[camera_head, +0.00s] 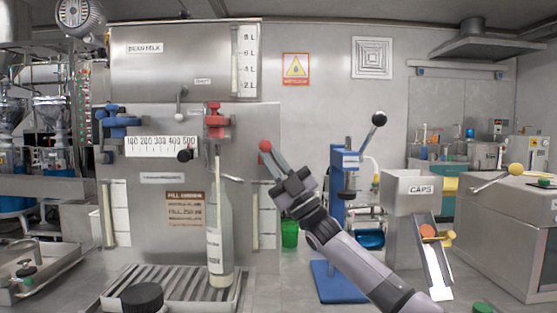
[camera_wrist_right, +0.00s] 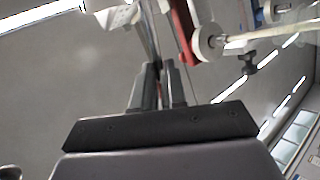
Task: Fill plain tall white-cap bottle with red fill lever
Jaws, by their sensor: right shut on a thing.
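A tall pale bottle (camera_head: 220,232) stands upright on the slatted drip tray (camera_head: 118,297) of the steel filler. Its narrow neck is below the red valve (camera_head: 216,120), with a thin tube at the neck; I cannot tell how full it is. My right gripper (camera_head: 274,163) is right of the bottle, at a red ball knob (camera_head: 265,146). Its fingers (camera_wrist_right: 160,88) are close together in the right wrist view, shut on the red lever, whose red part (camera_wrist_right: 185,32) shows beyond them. The exact grip is partly hidden. My left gripper is not in view.
A blue valve (camera_head: 118,122) is on the filler's left, and a dark round thing (camera_head: 142,297) lies on the tray. A green bin (camera_head: 290,234) is behind.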

